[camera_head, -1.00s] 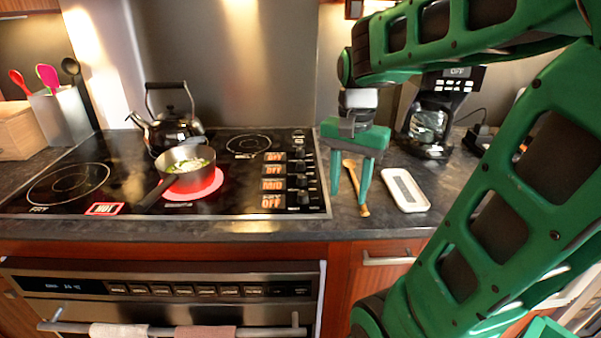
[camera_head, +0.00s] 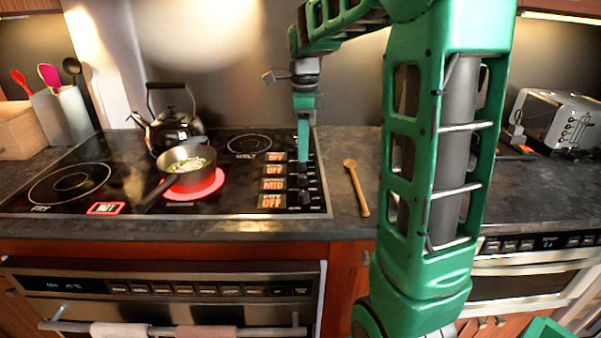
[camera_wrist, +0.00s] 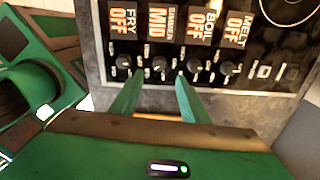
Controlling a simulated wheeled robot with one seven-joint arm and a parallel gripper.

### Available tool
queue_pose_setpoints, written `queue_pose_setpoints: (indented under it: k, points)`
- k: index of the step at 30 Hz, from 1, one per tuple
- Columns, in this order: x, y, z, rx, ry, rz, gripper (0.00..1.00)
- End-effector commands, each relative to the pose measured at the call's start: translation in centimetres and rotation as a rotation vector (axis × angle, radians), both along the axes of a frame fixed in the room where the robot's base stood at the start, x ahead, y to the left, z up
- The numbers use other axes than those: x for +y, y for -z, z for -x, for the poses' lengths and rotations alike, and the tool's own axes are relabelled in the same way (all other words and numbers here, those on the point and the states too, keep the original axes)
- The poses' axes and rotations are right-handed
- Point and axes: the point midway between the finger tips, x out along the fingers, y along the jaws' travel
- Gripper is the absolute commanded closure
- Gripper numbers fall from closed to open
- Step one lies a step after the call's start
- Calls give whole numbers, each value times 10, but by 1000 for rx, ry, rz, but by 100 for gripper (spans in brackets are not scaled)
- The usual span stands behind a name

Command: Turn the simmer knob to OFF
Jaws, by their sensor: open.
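The simmer knob (camera_wrist: 160,66) is a small dark knob in the row on the cooktop's edge. The simmer display (camera_wrist: 158,22) above it reads MID; it also shows as the third label (camera_head: 272,184) in the head view. My gripper (camera_wrist: 158,77) is open over the row, pointing down. In the wrist view its two green fingertips lie on either side of the simmer knob, near the knob's lower edge. In the head view my gripper (camera_head: 303,157) hangs over the knob strip. I cannot tell whether the fingers touch the knob.
The fry knob (camera_wrist: 122,62) and boil knob (camera_wrist: 195,68) sit close on either side; their displays and the melt display read OFF. A pot (camera_head: 187,170) stands on a glowing red burner, with a kettle (camera_head: 175,130) behind. A wooden spoon (camera_head: 356,187) lies right of the cooktop.

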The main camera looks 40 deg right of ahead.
Motion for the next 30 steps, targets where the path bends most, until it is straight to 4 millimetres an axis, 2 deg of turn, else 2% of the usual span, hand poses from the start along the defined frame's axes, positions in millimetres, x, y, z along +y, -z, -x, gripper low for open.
queue_pose_setpoints:
  k: [6, 13, 18, 27, 30]
  points:
    - [0, 41, 1, 4, -1, -1, 59]
    - [0, 72, 1, 3, -1, -1, 59]
    - [0, 81, 1, 1, -1, 0, 59]
    - [0, 83, 1, 0, -1, 0, 59]
    - [0, 83, 1, 0, -1, 0, 82]
